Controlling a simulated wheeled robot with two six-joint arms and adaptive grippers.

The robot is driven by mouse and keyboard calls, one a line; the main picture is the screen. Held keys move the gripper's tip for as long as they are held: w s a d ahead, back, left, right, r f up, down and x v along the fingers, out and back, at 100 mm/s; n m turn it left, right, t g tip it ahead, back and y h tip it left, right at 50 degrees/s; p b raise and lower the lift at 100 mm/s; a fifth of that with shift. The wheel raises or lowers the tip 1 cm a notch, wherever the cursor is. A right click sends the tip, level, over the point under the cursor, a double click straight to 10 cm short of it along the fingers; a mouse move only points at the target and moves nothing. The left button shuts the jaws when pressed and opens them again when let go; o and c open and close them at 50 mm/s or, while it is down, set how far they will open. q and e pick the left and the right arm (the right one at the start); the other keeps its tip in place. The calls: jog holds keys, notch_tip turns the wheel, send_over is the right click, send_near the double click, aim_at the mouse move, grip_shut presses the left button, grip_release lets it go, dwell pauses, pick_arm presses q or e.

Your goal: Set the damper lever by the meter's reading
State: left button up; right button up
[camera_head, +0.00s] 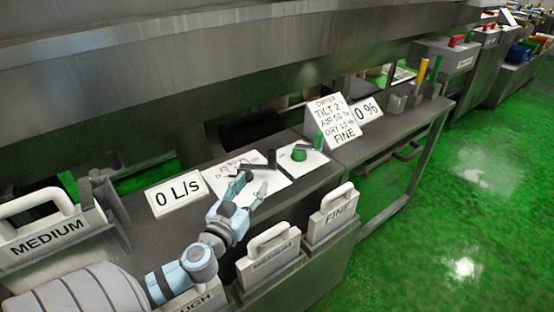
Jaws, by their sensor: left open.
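The meter (175,195) is a white plate reading "0 L/s" on the grey bench. To its right lies a white plate (273,185) with small scale markings, partly hidden by my gripper. A dark lever (258,166) stands on this plate; I take it as the damper lever. My left gripper (252,186), pale blue, is open over the plate, close to the lever's near end. I cannot tell if it touches the lever. My right gripper is not in view.
A second plate (316,164) carries a green knob (299,154) and a green-tipped handle (318,140). A card (333,120) lists dryer settings, beside a "0 %" display (367,110). Handled bins labelled MEDIUM (48,238) and FINE (338,216) flank the bench. A steel drum housing overhangs behind.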

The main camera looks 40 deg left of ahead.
aim_at(270, 158)
pick_arm(q)
jog(key=p+x, duration=0.2)
jog(key=x, duration=1.2)
jog(key=shift+w, duration=0.15)
grip_shut()
